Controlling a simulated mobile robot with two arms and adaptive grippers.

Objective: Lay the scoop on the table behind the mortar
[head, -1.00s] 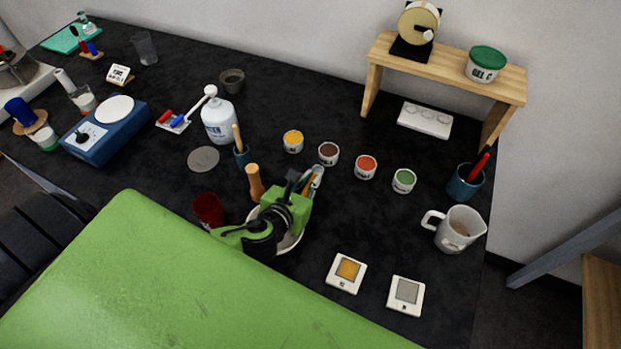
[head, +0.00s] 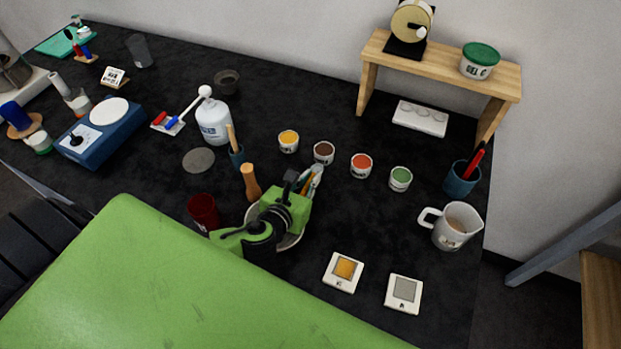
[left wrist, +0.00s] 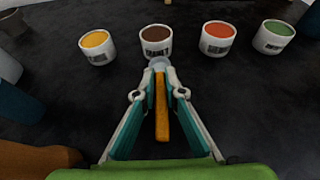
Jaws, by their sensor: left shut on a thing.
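My left gripper (head: 306,182) is shut on the scoop, above the back part of the mortar. In the left wrist view the scoop's orange-yellow handle (left wrist: 162,110) lies between the teal fingers, its pale round end (left wrist: 160,63) pointing at the brown jar. In the head view that end (head: 318,170) shows just past the fingertips. Whether the scoop touches the table I cannot tell. The mortar, a white bowl (head: 293,241), is mostly hidden under my gripper. A wooden pestle handle (head: 250,183) rises at its left. My right gripper is not in view.
Jars of yellow (head: 288,141), brown (head: 323,152), red (head: 361,165) and green (head: 400,179) stand in a row behind the mortar. A red cup (head: 203,212) and a blue brush pot (head: 237,155) stand left. Dark table between mortar and jars is bare.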

